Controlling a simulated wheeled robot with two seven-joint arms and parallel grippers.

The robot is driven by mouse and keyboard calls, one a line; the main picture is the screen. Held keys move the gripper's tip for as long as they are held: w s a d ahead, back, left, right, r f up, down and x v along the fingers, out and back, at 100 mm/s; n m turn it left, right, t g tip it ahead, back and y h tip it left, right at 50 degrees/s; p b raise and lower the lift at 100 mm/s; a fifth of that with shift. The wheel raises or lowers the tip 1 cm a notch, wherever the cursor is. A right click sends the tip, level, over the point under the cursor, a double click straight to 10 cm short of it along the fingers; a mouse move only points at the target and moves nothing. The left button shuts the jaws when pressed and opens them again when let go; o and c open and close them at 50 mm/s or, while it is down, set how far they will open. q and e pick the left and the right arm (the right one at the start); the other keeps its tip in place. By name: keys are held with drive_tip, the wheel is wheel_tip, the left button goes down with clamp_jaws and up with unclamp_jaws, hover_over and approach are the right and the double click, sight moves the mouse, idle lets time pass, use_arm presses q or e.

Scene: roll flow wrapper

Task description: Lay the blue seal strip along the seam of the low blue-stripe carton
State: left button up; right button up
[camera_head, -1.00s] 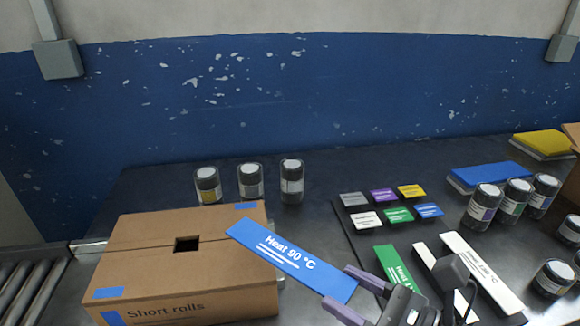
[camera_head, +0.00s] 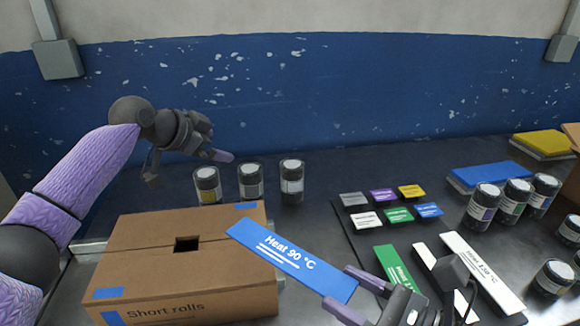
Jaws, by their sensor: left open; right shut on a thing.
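The blue seal strip (camera_head: 290,262), printed "Heat 90 °C", is held by one end in my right gripper (camera_head: 352,296). Its far end reaches over the right edge of the low carton (camera_head: 140,247); whether it touches cannot be told. The carton is brown, labelled "Short rolls", with blue marks at its corners, a seam across its top and a dark square hole in the middle. My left gripper (camera_head: 185,168) is open and empty, above the table behind the carton, near the jars.
Several jars (camera_head: 250,182) stand behind the carton, and more stand at the right. Small coloured cards (camera_head: 398,214), a green strip (camera_head: 392,265) and white strips (camera_head: 480,270) lie on the table. Blue (camera_head: 490,176) and yellow (camera_head: 543,143) stacks lie at the back right.

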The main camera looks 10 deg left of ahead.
use_arm(q)
drive_tip(key=s+d+r+m+g+h, duration=0.1)
drive_tip(key=s+d+r+m+g, duration=0.15)
drive_tip(key=d, duration=0.35)
drive_tip(key=s+d+r+m+g+h, duration=0.1)
drive_tip(key=s+d+r+m+g, duration=0.1)
drive_tip(key=d+m, duration=0.35)
wheel_tip(320, 180, up, 2)
drive_tip(key=r+m+g+y, duration=0.1)
drive_tip(key=m+g+y, duration=0.5)
hover_over(290, 255)
drive_tip(key=shift+t, duration=0.25)
wheel_tip(290, 255, down, 12)
drive_tip(key=shift+r, duration=0.1)
